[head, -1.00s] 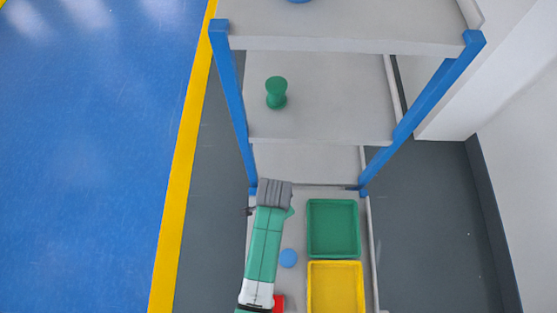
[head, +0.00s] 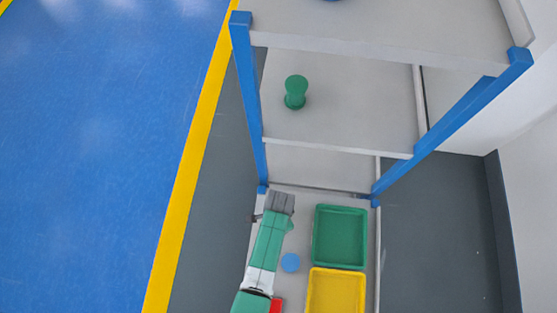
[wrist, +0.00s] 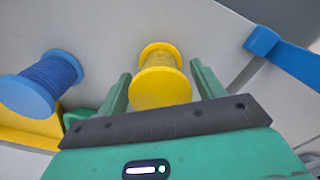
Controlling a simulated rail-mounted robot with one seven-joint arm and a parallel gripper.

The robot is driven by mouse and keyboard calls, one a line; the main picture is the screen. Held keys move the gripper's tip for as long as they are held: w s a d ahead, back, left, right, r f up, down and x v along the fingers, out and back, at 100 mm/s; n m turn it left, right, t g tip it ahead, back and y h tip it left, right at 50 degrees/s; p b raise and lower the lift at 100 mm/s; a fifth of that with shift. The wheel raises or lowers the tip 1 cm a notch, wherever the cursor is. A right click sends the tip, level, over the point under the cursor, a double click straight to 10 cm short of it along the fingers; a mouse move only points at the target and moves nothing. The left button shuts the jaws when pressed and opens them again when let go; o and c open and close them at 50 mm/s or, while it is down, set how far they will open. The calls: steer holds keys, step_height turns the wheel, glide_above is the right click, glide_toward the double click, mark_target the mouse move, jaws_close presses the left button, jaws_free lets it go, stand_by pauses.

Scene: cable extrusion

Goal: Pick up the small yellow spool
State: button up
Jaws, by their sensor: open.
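The small yellow spool (wrist: 160,80) shows in the wrist view, with one round flange facing the camera and a narrower wound core behind it. My gripper (wrist: 160,70) is open, with one green finger on each side of the spool. A gap shows between the spool and each finger; I cannot tell how deep the spool lies between them. In the head view my arm reaches over the lowest level of the rack, and the yellow spool is not visible there.
In the head view a green bin (head: 316,238) and a yellow bin (head: 311,295) sit right of my arm. A green spool (head: 296,92) stands on the shelf above, between blue posts (head: 250,100).

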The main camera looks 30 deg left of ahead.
steer(key=c, duration=0.9)
step_height(320, 180, up, 10)
steer(key=shift+p, duration=0.85)
